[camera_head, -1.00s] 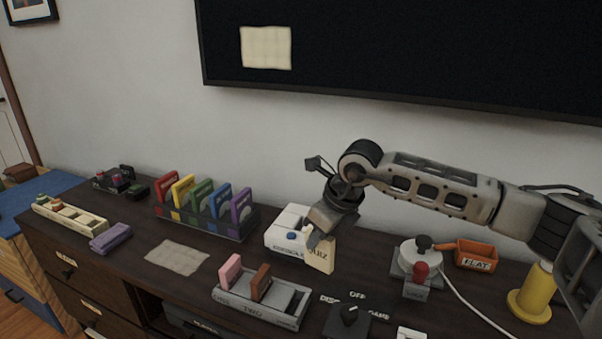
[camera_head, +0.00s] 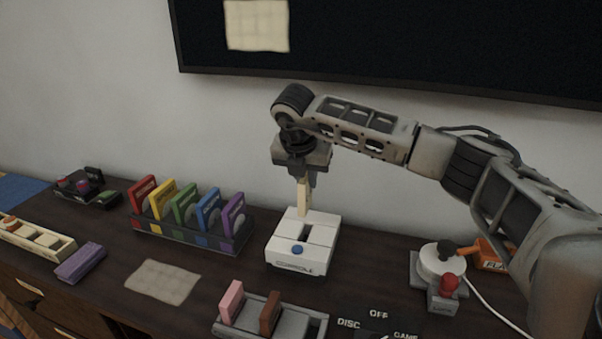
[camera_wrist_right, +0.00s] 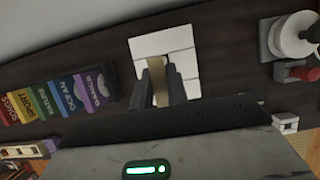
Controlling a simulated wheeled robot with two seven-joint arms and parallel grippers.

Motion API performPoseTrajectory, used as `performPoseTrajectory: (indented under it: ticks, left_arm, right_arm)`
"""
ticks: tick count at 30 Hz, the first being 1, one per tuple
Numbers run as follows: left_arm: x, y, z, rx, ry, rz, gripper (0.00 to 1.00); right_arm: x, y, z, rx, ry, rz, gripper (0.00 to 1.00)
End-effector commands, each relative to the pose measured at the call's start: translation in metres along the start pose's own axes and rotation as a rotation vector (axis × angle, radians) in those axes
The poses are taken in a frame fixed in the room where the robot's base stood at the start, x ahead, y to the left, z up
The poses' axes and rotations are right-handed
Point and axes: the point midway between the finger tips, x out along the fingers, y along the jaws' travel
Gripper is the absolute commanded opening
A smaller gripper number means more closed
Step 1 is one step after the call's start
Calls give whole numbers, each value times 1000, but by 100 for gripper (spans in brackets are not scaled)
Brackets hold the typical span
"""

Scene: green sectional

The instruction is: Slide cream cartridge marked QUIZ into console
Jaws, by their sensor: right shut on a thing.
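The cream cartridge (camera_head: 304,195) is upright and edge-on, gripped in my right gripper (camera_head: 305,174). It is over the back part of the white console (camera_head: 291,263). I cannot tell whether its lower end touches the console. The console has a dark slot in its top, a blue button and a CONSOLE label on its front. In the right wrist view, the shut jaws (camera_wrist_right: 160,82) hold the cartridge (camera_wrist_right: 161,92) over the console (camera_wrist_right: 165,43). The QUIZ marking is turned out of sight. My left gripper does not show.
A rack (camera_head: 185,240) of coloured cartridges stands left of the console. A grey tray (camera_head: 290,325) with pink and brown cartridges is in front. A beige cloth (camera_head: 163,281) lies front left.

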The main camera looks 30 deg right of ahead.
Motion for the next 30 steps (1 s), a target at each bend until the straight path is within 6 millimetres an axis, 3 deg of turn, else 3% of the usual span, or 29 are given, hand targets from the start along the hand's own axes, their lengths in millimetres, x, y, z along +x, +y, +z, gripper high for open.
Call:
performPoseTrajectory:
  ticks: [11,30]
  left_arm:
    - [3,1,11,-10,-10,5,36]
    - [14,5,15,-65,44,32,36]
  right_arm:
    - [4,0,1,0,-19,3,0]
    - [52,0,-19,0,-19,3,0]
